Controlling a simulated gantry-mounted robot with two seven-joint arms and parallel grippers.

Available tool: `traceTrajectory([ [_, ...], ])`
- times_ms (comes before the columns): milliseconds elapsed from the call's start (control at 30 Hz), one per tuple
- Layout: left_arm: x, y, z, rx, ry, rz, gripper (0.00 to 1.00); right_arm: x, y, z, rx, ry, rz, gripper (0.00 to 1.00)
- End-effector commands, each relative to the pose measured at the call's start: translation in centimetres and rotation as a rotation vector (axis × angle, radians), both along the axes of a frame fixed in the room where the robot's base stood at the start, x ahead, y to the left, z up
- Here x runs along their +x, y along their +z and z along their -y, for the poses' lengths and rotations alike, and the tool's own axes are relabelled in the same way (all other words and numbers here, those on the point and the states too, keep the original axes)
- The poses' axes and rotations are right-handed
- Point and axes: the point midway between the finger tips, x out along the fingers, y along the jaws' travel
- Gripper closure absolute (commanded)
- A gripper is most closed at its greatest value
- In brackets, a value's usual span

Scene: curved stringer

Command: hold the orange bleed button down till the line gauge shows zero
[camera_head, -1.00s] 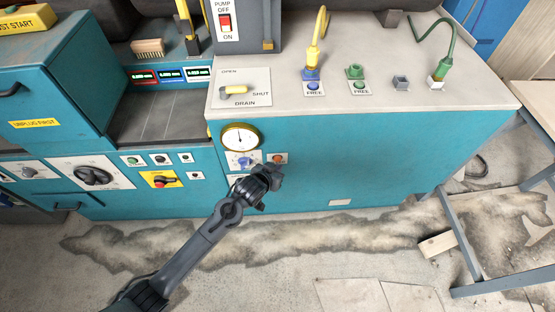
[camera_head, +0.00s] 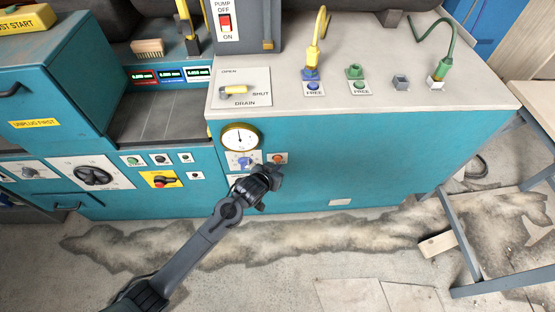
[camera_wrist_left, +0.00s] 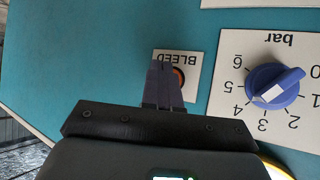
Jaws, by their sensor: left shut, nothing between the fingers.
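The orange bleed button (camera_head: 278,158) sits on a small white plate on the teal front panel. The left wrist view shows the plate, marked BLEED (camera_wrist_left: 192,62), with the button (camera_wrist_left: 179,77) partly hidden behind my fingers. My left gripper (camera_head: 275,173) is shut and empty, its tips just below the button in the head view. In the wrist view its fingers (camera_wrist_left: 163,82) overlap the button; I cannot tell whether they touch it. The round brass-rimmed line gauge (camera_head: 240,137) is above and left, its needle roughly upright; its numbers are too small to read. My right gripper is out of view.
A blue bar knob (camera_wrist_left: 273,86) on a numbered plate is close beside the bleed plate. The panel to the right of the button is clear.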

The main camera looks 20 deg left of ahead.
Motion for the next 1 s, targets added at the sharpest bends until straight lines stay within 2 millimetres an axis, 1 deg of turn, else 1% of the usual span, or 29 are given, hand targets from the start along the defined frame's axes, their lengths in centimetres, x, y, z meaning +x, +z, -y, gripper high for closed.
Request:
traceTrajectory([
  [267, 0.08, 0.06, -0.03, 0.0, 0.0, 0.0, 1.0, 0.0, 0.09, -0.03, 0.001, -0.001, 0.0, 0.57],
  [567, 0.77, 0.09, -0.35, 0.0, 0.0, 0.0, 1.0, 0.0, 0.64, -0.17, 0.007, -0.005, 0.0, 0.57],
  [1000, 0.81, 0.01, -0.38, 0.0, 0.0, 0.0, 1.0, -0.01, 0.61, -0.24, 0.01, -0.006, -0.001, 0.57],
])
